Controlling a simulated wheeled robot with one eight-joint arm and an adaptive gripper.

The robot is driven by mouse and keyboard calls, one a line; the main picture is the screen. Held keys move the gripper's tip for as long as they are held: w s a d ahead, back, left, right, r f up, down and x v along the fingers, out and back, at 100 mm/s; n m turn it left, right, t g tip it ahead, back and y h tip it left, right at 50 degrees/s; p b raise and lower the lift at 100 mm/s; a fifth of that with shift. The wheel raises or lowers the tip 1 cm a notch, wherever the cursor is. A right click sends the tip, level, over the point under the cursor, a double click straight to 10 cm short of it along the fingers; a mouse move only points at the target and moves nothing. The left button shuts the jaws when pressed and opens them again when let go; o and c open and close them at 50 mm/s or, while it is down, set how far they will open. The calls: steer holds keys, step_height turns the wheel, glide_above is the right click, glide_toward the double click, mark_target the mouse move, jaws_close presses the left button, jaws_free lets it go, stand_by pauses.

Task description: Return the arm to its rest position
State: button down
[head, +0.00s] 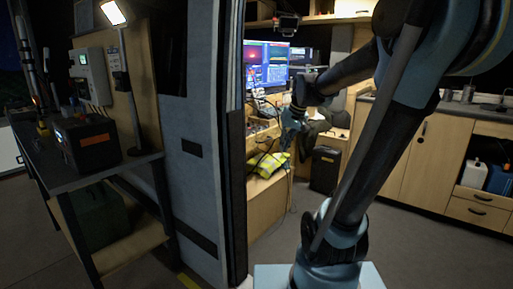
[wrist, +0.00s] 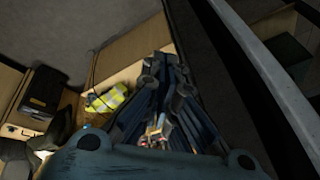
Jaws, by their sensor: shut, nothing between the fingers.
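My arm rises from its blue base and bends over at the upper right of the head view. Its forearm reaches through the doorway opening. My gripper (head: 291,132) points downward in front of the bench, with nothing seen in it. In the wrist view the fingers of my gripper (wrist: 166,62) are together and empty. They stand over the dark floor beside the wooden bench box.
A grey wall panel (head: 200,150) stands left of the arm. A yellow vest (head: 268,165) lies on a low wooden bench, also in the wrist view (wrist: 108,99). Monitors (head: 266,65) stand behind. Wooden cabinets (head: 430,158) line the right. A cluttered dark table (head: 125,165) stands at left.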

steer(key=s+d+f+h, duration=0.1)
steer(key=s+d+f, duration=0.1)
steer(key=s+f, duration=0.3)
steer(key=s+d+f+h, duration=0.1)
steer(key=s+d+f, duration=0.2)
steer(key=s, duration=0.7)
steer(key=s+d+f+m+g, duration=0.1)
steer(key=s+d+f, duration=0.2)
steer(key=s+f, duration=0.4)
steer(key=shift+s+h, duration=0.25)
steer(key=shift+h, duration=0.15)
steer(key=shift+d+f, duration=0.1)
